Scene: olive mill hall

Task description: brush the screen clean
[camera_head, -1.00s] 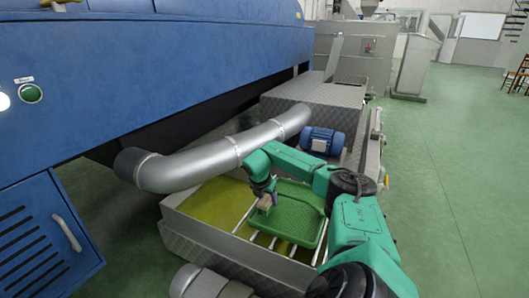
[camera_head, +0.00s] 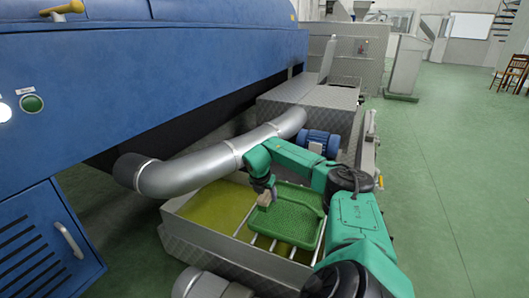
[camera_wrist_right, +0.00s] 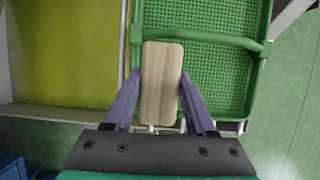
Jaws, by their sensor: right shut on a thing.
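The screen is a green mesh tray (camera_head: 296,215) lying on pale bars over the metal tank. It also fills much of the right wrist view (camera_wrist_right: 200,70), with a green bar across it. My right gripper (camera_wrist_right: 160,98) is shut on a wooden block, the brush back (camera_wrist_right: 162,85), which lies over the left part of the screen. The brush (camera_head: 264,199) shows small at the screen's left edge in the head view. Its bristles are hidden, so I cannot tell whether it touches the mesh. My left gripper is not in view.
The metal tank (camera_head: 215,252) holds yellow-green liquid (camera_head: 212,210) left of the screen. A thick silver pipe (camera_head: 195,172) and a blue motor (camera_head: 320,143) stand behind it. A blue machine (camera_head: 150,75) fills the left. Green floor (camera_head: 440,190) is open at right.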

